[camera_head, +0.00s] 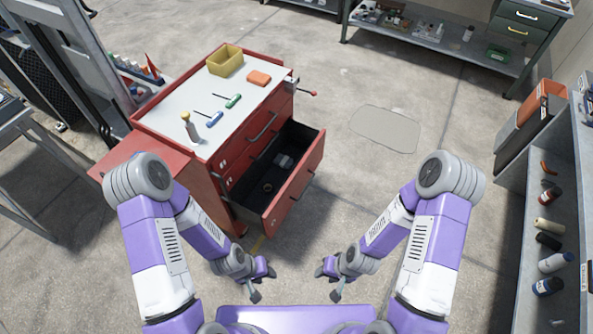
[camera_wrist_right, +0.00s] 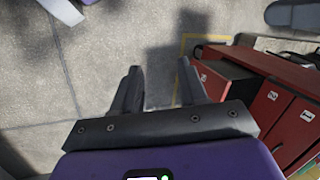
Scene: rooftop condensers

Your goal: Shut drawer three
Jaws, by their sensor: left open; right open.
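The red tool cabinet (camera_head: 190,160) stands left of centre in the head view. Its lowest visible drawer (camera_head: 296,186) is pulled well out, with a dark inside holding a few small items. The drawers above it look shut. In the right wrist view the pulled-out drawer (camera_wrist_right: 207,82) shows at the right, its label too small to read surely. My left gripper (camera_head: 262,283) is open and empty, in front of the drawer and apart from it. My right gripper (camera_head: 328,284) is open and empty, right of the left one; its fingers (camera_wrist_right: 158,80) show bare floor between them.
A grey shelf (camera_head: 545,210) with bottles stands at the right. A workbench (camera_head: 440,45) stands at the back. The floor right of the drawer is clear.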

